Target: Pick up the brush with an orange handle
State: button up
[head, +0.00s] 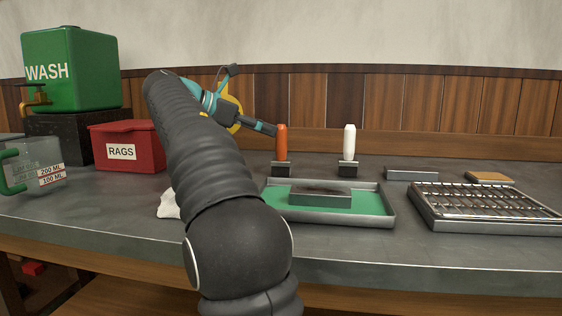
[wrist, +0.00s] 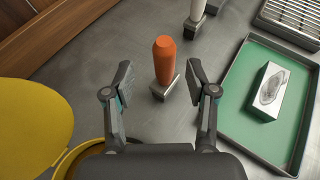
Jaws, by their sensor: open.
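The brush with an orange handle (head: 282,143) stands upright on the bench behind the green-lined tray, its handle above a dark grey block-like base. In the wrist view the orange handle (wrist: 164,58) rises between and just beyond my two fingertips. My gripper (wrist: 160,82) is open and empty, with one finger on each side of the brush's line. In the head view my gripper (head: 268,129) is at the left of the handle, near its upper part. I cannot tell from that view whether they touch; the wrist view shows gaps on both sides.
A white-handled brush (head: 349,143) stands to the right. The tray (head: 385,219) holds a metal block (head: 320,195). A rack of type (head: 490,205) lies farther right. A red rags box (head: 128,146), green wash can (head: 72,68) and measuring jug (head: 35,165) stand left.

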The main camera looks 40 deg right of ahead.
aim_at(281, 160)
jog(key=shift+s+f+b+x, duration=0.15)
jog(key=shift+b+x, duration=0.5)
jog(key=shift+x, duration=0.7)
jog(key=shift+s+f+b+x, duration=0.15)
jog(key=shift+b+x, duration=0.5)
jog(key=shift+x, duration=0.75)
jog(key=shift+w+a+r, duration=0.1)
jog(key=shift+a, duration=0.15)
grip_shut()
